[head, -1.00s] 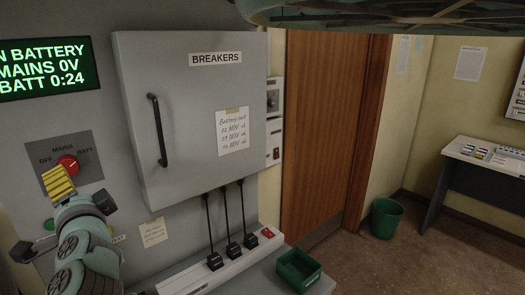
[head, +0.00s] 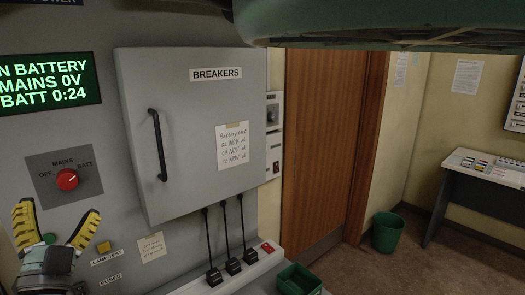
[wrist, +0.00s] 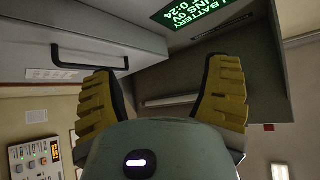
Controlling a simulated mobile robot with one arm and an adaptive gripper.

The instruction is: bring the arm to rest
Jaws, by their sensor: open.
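My gripper (head: 55,226) is at the lower left of the head view, below the red rotary switch (head: 67,179) marked OFF, MAINS and BATT. Its two yellow ribbed fingers are spread apart with nothing between them. In the wrist view my gripper (wrist: 165,100) is also open and empty. The switch stands clear of the fingers. The green display (head: 48,79) above it reads mains 0V and batt 0:24.
The grey breaker cabinet (head: 190,120) with a black handle (head: 157,137) is shut, right of the switch. Black plugs (head: 233,265) on a white strip and a green tray (head: 298,280) lie below. A green bin (head: 387,232) and a desk (head: 480,185) are at right.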

